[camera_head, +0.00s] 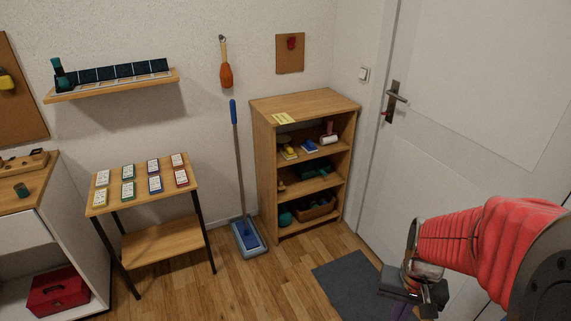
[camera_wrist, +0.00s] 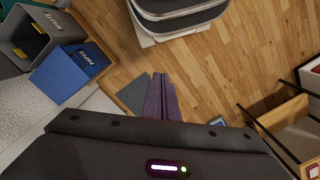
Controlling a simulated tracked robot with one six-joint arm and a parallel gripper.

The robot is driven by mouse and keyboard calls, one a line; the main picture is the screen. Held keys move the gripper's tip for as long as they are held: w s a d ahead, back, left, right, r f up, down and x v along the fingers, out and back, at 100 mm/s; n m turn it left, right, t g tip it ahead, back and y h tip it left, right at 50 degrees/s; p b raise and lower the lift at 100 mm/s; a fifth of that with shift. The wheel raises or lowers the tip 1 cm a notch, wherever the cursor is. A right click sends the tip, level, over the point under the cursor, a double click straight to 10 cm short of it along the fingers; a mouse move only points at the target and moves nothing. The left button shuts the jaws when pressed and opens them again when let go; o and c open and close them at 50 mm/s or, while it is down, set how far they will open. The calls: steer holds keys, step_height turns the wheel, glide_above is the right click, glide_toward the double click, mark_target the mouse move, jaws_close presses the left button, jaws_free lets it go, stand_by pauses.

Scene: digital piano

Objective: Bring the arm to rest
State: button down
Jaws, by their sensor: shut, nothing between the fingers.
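My arm comes in from the right edge of the head view, with a red ribbed sleeve over its forearm. My gripper (camera_head: 428,300) hangs at its end, low in the picture, in front of the white door and to the right of the grey floor mat. In the wrist view the two purplish fingers (camera_wrist: 161,98) lie together, with nothing between them. Below them is wooden floor. The fingertips are small and partly hidden in the head view.
A wooden shelf unit (camera_head: 265,165) stands beside the white door (camera_head: 470,90). A small table (camera_head: 140,205) bears several cards. A blue mop (camera_head: 247,236) leans on the wall. In the wrist view, a blue box (camera_wrist: 70,74) is left of the fingers. Open floor (camera_head: 270,285) lies centrally.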

steer(key=a+r+n+t, duration=0.2)
steer(key=a+r, duration=0.4)
steer(key=r, duration=0.3)
steer(key=a+r+n+t, duration=0.2)
steer(key=a+r+t, duration=0.2)
steer(key=r, duration=0.5)
steer(key=shift+s+a+r+n, duration=0.25)
steer(key=shift+s+a+n, duration=0.15)
steer(key=shift+a, duration=0.8)
